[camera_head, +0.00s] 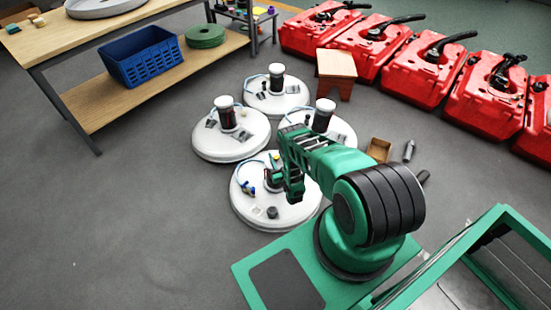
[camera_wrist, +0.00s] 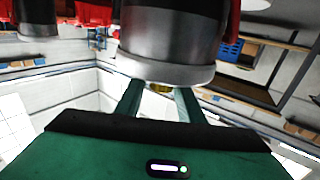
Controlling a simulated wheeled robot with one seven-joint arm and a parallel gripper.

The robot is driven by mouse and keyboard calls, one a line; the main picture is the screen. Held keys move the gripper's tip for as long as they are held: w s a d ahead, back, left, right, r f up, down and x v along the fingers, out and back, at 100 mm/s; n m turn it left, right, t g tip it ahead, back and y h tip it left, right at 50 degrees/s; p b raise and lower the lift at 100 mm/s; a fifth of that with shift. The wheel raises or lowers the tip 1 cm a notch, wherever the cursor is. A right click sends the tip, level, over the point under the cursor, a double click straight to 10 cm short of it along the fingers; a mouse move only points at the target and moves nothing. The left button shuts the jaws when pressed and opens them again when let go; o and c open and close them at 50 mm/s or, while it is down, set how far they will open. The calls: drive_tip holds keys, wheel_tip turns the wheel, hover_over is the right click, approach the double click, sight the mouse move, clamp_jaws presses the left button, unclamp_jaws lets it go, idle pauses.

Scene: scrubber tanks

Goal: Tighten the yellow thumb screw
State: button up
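The yellow thumb screw (camera_wrist: 160,88) shows in the wrist view, small and partly hidden below the pale rim (camera_wrist: 165,71) of a dark grey cylinder (camera_wrist: 172,35). My gripper (camera_wrist: 159,92) has its two green fingers one on each side of the screw, near their tips. The fingers stand apart, but I cannot tell whether they touch the screw. In the head view my gripper (camera_head: 287,195) is low over the nearest white round tank lid (camera_head: 248,212). There my arm hides part of the lid, and I cannot make out the screw.
Three more white lids stand close behind, including the left one (camera_head: 215,148) and the back one (camera_head: 295,98). A wooden stool (camera_head: 336,66), a small open box (camera_head: 379,150) and red machines (camera_head: 400,60) are to the right. A workbench (camera_head: 105,105) is at left. The left floor is clear.

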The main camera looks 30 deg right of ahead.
drive_tip(key=c, duration=0.7)
drive_tip(key=shift+h, duration=0.3)
drive_tip(key=shift+a+m+g+h, duration=0.1)
drive_tip(key=shift+m+g+h, duration=0.2)
drive_tip(key=shift+m+h, duration=0.4)
drive_tip(key=shift+f, duration=0.1)
drive_tip(key=o, duration=1.1)
drive_tip(key=shift+c, duration=0.2)
